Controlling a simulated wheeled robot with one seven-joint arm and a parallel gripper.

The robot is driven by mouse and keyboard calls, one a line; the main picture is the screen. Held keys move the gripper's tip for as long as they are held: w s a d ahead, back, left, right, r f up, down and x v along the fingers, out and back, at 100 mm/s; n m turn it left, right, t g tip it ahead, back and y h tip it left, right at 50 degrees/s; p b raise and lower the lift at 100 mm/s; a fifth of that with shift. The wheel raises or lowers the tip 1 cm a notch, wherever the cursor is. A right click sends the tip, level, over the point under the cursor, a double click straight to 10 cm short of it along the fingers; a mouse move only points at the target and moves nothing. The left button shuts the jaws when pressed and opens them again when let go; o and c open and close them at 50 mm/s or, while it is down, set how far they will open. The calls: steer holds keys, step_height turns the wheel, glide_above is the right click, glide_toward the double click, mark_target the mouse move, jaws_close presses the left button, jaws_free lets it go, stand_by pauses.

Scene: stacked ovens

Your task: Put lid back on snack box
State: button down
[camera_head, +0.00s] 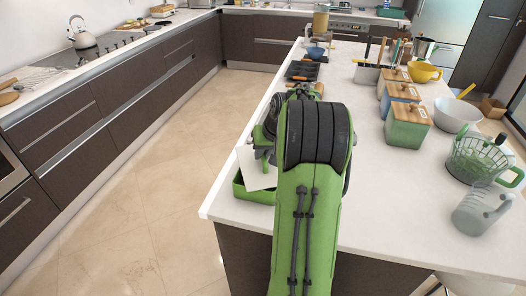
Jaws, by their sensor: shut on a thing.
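The green snack box (240,190) sits on the white island counter near its left edge, partly hidden behind my arm. A pale flat lid (254,172) is tilted above the box. My gripper (262,156) is at the lid's upper edge and is shut on it. My green and black arm hides the right part of the box and lid, and most of the gripper. I cannot tell whether the lid touches the box rim.
Several wooden-lidded canisters (407,124), a white bowl (457,114), a green basket (476,158) and a clear jug (480,208) stand to the right. Dark trays (303,71) and a blue bowl (315,52) lie farther back.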

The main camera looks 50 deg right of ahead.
steer(key=c, duration=0.5)
jaws_free()
steer(key=shift+c, duration=0.2)
steer(key=shift+r, duration=0.1)
steer(key=shift+r+p, duration=3.2)
steer(key=shift+r, duration=0.2)
steer(key=shift+c, duration=0.3)
jaws_close()
steer(key=shift+f, duration=0.1)
